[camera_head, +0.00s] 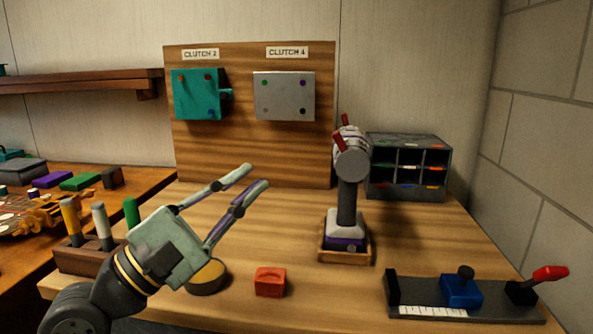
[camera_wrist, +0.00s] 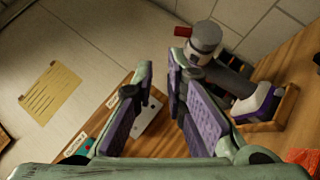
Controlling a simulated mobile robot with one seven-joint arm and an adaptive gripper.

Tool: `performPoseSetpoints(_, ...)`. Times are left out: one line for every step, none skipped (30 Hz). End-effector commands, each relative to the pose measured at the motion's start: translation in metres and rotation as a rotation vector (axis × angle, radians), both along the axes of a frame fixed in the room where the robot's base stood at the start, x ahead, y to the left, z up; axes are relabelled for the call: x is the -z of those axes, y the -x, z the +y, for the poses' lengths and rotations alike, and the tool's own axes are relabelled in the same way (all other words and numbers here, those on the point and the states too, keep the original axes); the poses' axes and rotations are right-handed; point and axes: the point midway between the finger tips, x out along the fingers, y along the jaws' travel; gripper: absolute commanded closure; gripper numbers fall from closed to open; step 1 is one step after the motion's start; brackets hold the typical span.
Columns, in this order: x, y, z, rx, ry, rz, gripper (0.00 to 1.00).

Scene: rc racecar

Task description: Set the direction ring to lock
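A cordless driver stands upright in a small wooden tray (camera_head: 345,256), with a dark handle (camera_head: 347,205) and a purple-and-white base. Its grey round head (camera_head: 352,165) carries red parts (camera_head: 341,143) at the top. I cannot make out any ring marking or setting. The driver's head also shows in the wrist view (camera_wrist: 205,38), right of my fingers and apart from them. My gripper (camera_head: 258,177) is open and empty, left of the driver, its purple-padded fingers pointing up and right. In the wrist view, a gap shows between the fingertips (camera_wrist: 160,66).
A wooden board (camera_head: 250,155) behind holds a teal and a grey clutch plate. A cubby organizer (camera_head: 407,165) stands behind the driver. A red block (camera_head: 270,282) and a round yellow-topped item (camera_head: 207,276) lie in front. A clamp fixture (camera_head: 461,292) is at right.

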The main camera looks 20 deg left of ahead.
Motion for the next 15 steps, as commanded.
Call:
performPoseSetpoints(0.015,-0.005,0.008,-0.047,-0.049,0.027,0.93)
performPoseSetpoints(0.020,-0.008,0.011,-0.068,-0.073,0.039,0.95)
performPoseSetpoints(0.025,-0.011,0.013,-0.084,-0.097,0.051,0.98)
performPoseSetpoints(0.027,-0.013,0.014,-0.092,-0.108,0.057,1.00)
performPoseSetpoints(0.027,-0.015,0.015,-0.098,-0.116,0.060,1.00)
performPoseSetpoints(0.026,-0.018,0.014,-0.099,-0.120,0.062,1.00)
performPoseSetpoints(0.025,-0.020,0.012,-0.099,-0.121,0.062,1.00)
performPoseSetpoints(0.023,-0.023,0.011,-0.097,-0.120,0.061,1.00)
performPoseSetpoints(0.019,-0.028,0.008,-0.097,-0.119,0.060,1.00)
performPoseSetpoints(0.017,-0.032,0.006,-0.097,-0.119,0.060,1.00)
performPoseSetpoints(0.015,-0.036,0.004,-0.095,-0.119,0.060,1.00)
performPoseSetpoints(0.011,-0.043,0.001,-0.095,-0.118,0.060,1.00)
performPoseSetpoints(0.008,-0.049,-0.002,-0.095,-0.117,0.060,1.00)
performPoseSetpoints(0.006,-0.054,-0.005,-0.093,-0.116,0.059,1.00)
performPoseSetpoints(0.002,-0.062,-0.008,-0.094,-0.117,0.060,1.00)
